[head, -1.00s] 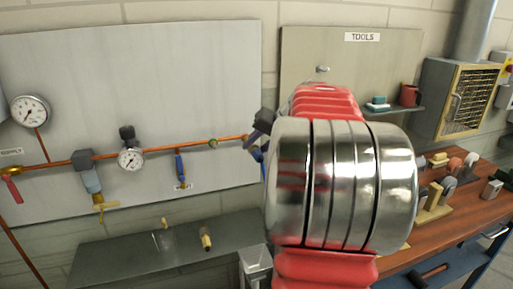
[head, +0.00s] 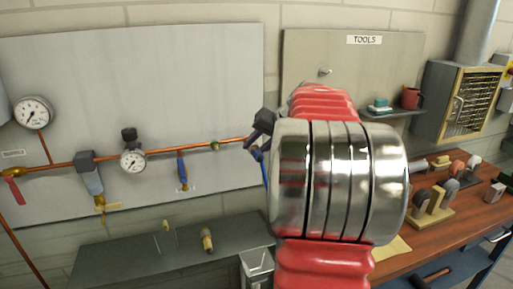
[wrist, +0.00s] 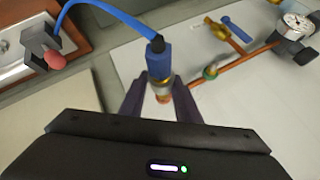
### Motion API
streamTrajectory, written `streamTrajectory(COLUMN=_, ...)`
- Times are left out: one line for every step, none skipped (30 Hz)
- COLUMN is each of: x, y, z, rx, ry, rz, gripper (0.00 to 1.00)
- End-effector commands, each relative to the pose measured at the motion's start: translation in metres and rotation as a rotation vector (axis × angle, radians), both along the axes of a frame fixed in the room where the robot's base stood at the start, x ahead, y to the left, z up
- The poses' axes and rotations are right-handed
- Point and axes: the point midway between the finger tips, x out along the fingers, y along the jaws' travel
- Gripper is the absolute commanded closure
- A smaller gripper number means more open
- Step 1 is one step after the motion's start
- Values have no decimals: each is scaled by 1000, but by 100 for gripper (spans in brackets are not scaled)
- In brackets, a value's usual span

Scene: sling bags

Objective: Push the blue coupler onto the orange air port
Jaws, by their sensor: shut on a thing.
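My gripper (wrist: 161,100) has its dark fingers closed around the lower end of the blue coupler (wrist: 159,60). The coupler has a brass collar at that end and a blue hose (wrist: 95,5) leaving its top. An orange tip, which looks like the air port (wrist: 163,98), shows right at the collar between the fingers. I cannot tell whether the coupler is seated on it or only touching. In the head view my gripper (head: 257,135) is at the right end of the copper pipe, partly hidden by my arm, with the blue hose (head: 264,170) hanging below.
The copper pipe (head: 200,146) runs along the pale wall panel (head: 140,85) with gauges, a green-ringed fitting and hanging valves. A dark shelf (head: 130,255) is below. The wooden bench (head: 465,225) holds several small parts at right. A tool board (head: 400,60) is behind my arm.

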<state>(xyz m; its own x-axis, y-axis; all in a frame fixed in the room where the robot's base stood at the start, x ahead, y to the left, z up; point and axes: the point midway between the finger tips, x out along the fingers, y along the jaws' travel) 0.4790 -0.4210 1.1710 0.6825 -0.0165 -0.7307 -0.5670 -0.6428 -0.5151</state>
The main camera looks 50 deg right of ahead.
Motion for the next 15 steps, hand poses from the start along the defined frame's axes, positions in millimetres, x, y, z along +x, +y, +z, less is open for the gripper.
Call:
streamTrajectory(x=1, y=0, z=0, rx=0, ry=0, rz=0, gripper=100)
streamTrajectory(x=1, y=-1, z=0, rx=0, ry=0, rz=0, gripper=100)
streamTrajectory(x=2, y=-1, z=0, rx=0, ry=0, rz=0, gripper=100)
streamTrajectory(x=3, y=-1, z=0, rx=0, ry=0, rz=0, gripper=100)
streamTrajectory(x=3, y=-2, z=0, rx=0, ry=0, rz=0, gripper=100)
streamTrajectory(x=4, y=-2, z=0, rx=0, ry=0, rz=0, gripper=100)
streamTrajectory(x=4, y=-2, z=0, rx=0, ry=0, rz=0, gripper=100)
streamTrajectory(x=5, y=-2, z=0, rx=0, ry=0, rz=0, gripper=100)
streamTrajectory(x=5, y=-3, z=0, rx=-1, ry=-1, rz=-1, gripper=100)
streamTrajectory(x=6, y=-3, z=0, rx=-1, ry=-1, rz=-1, gripper=100)
streamTrajectory(x=6, y=-3, z=0, rx=-1, ry=-1, rz=-1, gripper=100)
streamTrajectory(x=7, y=-4, z=0, rx=-1, ry=-1, rz=-1, gripper=100)
streamTrajectory(x=6, y=-4, z=0, rx=-1, ry=-1, rz=-1, gripper=68)
streamTrajectory(x=6, y=-4, z=0, rx=-1, ry=-1, rz=-1, gripper=66)
streamTrajectory(x=6, y=-4, z=0, rx=0, ry=0, rz=0, gripper=63)
